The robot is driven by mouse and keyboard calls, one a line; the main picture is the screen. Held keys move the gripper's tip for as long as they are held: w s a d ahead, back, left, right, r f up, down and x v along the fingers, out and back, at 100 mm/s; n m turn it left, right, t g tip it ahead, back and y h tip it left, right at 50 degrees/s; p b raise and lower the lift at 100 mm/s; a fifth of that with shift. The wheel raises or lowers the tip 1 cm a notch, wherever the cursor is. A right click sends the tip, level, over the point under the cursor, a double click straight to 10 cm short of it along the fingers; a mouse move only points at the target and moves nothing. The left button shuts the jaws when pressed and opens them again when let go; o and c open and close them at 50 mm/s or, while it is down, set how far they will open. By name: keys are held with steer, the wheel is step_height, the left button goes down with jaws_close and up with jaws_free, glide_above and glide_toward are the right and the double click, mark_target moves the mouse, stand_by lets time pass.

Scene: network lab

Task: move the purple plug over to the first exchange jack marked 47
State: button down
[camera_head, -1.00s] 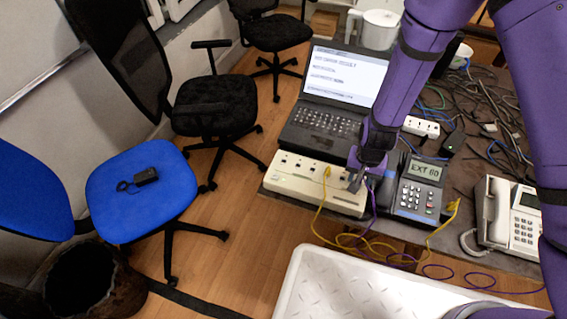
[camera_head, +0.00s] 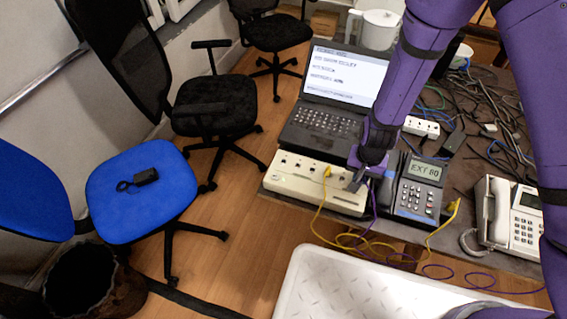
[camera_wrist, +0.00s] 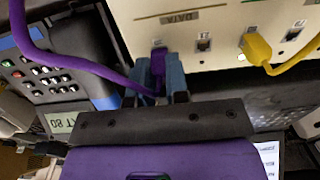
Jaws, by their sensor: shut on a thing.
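The purple plug (camera_wrist: 159,58) is between the fingers of my gripper (camera_wrist: 162,84), with the purple cable running off to the left. It points at the end jack of the row on the beige exchange box (camera_wrist: 190,18). Its tip is at that jack's opening; I cannot tell whether it is seated. The numbers by the jacks are too small to read. An empty jack (camera_wrist: 204,45) is beside it. In the head view my gripper (camera_head: 356,183) is at the right end of the exchange (camera_head: 300,186), and the plug is hidden.
A yellow plug (camera_wrist: 257,48) sits in another exchange jack, near a green light. A laptop (camera_head: 325,120) is behind. Yellow and purple cables hang over the front edge.

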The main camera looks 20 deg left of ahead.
steer(key=shift+r, duration=1.95)
steer(key=c, duration=1.7)
jaws_free()
jaws_close()
